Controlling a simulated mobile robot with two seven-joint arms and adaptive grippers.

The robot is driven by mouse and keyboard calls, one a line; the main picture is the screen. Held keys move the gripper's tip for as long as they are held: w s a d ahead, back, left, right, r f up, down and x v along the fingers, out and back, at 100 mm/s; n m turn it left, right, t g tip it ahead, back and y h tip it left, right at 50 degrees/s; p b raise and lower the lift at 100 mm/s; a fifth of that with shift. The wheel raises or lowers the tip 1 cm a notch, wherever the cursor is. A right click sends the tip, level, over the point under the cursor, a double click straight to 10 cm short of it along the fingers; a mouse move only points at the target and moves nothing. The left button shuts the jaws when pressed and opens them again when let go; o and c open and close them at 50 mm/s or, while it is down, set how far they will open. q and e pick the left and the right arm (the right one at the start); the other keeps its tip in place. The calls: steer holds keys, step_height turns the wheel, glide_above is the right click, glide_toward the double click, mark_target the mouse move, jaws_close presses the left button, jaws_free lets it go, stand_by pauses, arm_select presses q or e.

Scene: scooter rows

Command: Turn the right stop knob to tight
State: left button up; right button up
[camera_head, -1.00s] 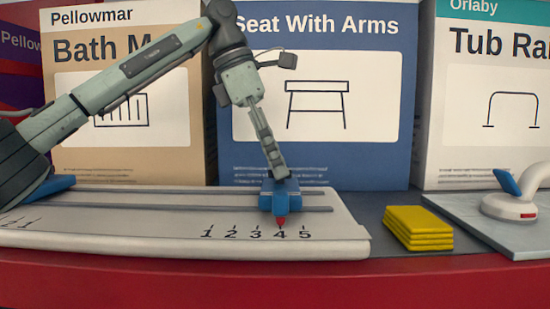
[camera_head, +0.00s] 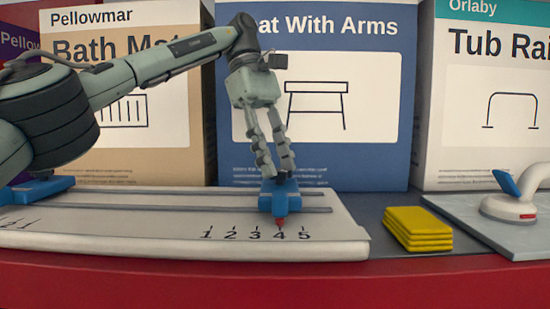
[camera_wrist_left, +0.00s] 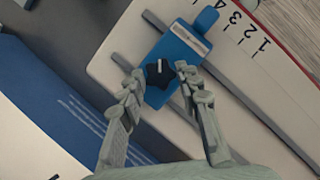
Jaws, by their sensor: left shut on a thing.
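The right stop (camera_head: 279,199) is a blue slider on the white ruled board (camera_head: 180,246), its red pointer at the 4 mark. It also shows in the left wrist view (camera_wrist_left: 176,53). Its knob (camera_wrist_left: 159,74) is black and lobed with a pale line on top. My left gripper (camera_head: 275,176) points down over the stop. In the left wrist view its two fingers (camera_wrist_left: 158,76) are on either side of the knob, shut on it. The knob is hidden in the head view. My right gripper is not in view.
Another blue stop (camera_head: 38,190) is at the board's left, partly behind my arm. Yellow pads (camera_head: 418,229) are stacked right of the board. A suction handle (camera_head: 515,203) stands on a grey plate (camera_head: 465,222). Large boxes (camera_head: 375,155) line the back.

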arm_select(q)
steer(key=shift+r+m, duration=0.1)
steer(key=shift+m, duration=0.2)
steer(key=o, duration=1.1)
steer(key=shift+o, duration=0.2)
steer(key=shift+n, duration=0.4)
